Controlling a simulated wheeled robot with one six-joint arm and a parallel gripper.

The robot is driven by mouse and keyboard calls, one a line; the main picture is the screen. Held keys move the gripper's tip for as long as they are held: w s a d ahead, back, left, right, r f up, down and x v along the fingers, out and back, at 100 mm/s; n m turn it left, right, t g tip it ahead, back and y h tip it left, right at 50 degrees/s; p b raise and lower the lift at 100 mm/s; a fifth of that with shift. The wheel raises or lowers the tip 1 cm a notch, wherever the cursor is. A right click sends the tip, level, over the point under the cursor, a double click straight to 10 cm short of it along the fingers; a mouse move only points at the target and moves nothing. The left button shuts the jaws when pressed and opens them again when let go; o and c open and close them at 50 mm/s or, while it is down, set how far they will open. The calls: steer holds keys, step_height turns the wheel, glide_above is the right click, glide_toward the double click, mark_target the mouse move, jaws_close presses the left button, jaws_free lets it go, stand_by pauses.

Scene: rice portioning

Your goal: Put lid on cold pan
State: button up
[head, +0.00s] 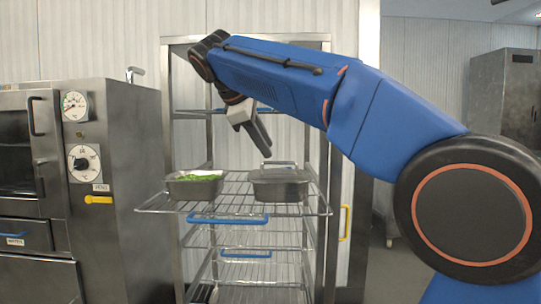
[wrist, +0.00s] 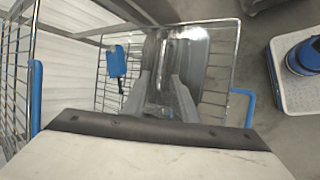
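A dark metal pan with green food (head: 193,188) stands on the left of the pulled-out wire shelf. A second metal pan (head: 280,190) stands to its right, with a grey lid (head: 278,175) on top and a raised handle (head: 279,164). My gripper (head: 265,150) is just above and left of that handle, pointing down, apart from the pans in the head view. In the wrist view, the two fingers (wrist: 163,78) show a gap between them, with shiny metal of a pan or lid (wrist: 190,50) beyond. I see nothing held.
The wire shelf (head: 225,205) has a blue front handle (head: 228,219); more shelves sit below inside the rack. A steel oven (head: 115,150) stands close on the left. In the wrist view, a white and grey platform (wrist: 292,75) with a blue part is at the right.

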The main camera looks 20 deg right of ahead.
steer(key=v, duration=0.6)
steer(key=shift+r, duration=0.2)
steer(key=shift+s+a, duration=0.1)
